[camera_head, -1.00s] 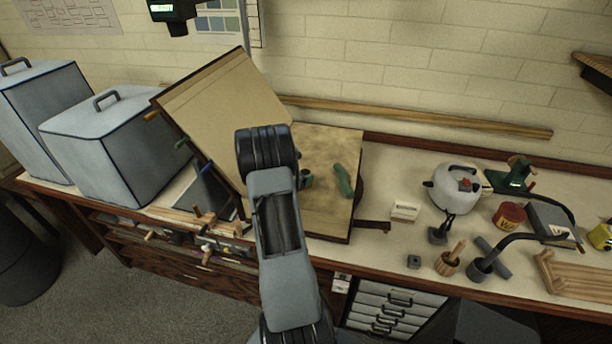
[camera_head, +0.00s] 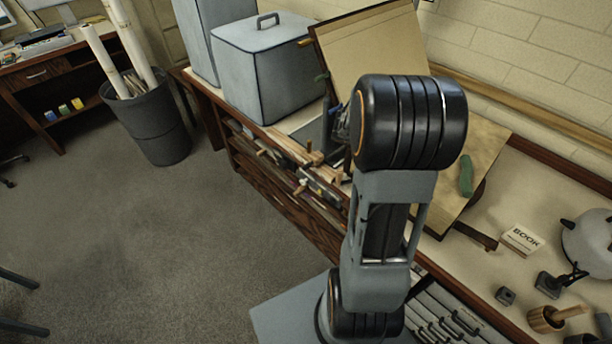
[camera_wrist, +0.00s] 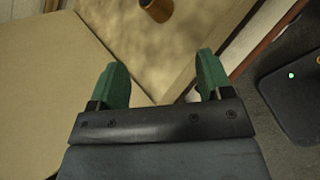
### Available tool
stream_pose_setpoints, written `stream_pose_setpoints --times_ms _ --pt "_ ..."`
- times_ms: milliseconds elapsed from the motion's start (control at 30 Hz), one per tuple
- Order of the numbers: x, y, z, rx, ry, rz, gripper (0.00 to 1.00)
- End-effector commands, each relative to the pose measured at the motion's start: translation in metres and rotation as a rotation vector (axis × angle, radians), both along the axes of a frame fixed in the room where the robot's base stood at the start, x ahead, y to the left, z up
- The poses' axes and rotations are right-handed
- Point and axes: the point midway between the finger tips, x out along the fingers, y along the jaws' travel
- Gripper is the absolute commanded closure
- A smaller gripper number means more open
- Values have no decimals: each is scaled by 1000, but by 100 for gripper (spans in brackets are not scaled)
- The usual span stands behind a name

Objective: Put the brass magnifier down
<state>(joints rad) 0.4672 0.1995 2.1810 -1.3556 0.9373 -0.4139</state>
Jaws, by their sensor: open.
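A brass-brown, short cylindrical thing (camera_wrist: 157,9) shows at the top edge of the wrist view, partly cut off, against the mottled tan board. It looks like the brass magnifier, but its full shape is not in view. My gripper (camera_wrist: 163,82) is open, its two green fingers wide apart with nothing between them. The brass thing lies beyond the fingertips, clear of them. In the head view, my arm hides most of the gripper, and I cannot make out the magnifier. A green piece (camera_head: 466,175) shows over the board (camera_head: 484,140); I cannot tell whether it is a finger.
A tilted cream panel (camera_head: 375,50) rises behind my arm. A grey lidded box (camera_head: 265,70) stands left of it. To the right are a white book block (camera_head: 521,240), a wooden pot (camera_head: 545,319) and a grey kettle (camera_head: 590,240). Bare bench lies around the book.

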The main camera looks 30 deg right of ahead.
Motion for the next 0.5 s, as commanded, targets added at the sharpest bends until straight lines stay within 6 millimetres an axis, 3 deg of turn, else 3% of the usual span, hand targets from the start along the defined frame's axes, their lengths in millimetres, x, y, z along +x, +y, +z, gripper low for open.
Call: stream_pose_setpoints --times_ms 33,100,300,500 --pt "-2 30 17 51 -133 -54 28" --pt "-8 73 30 155 -313 -151 28" --pt "-28 187 53 524 -712 -396 28" --pt "-48 268 68 857 -898 -574 28"
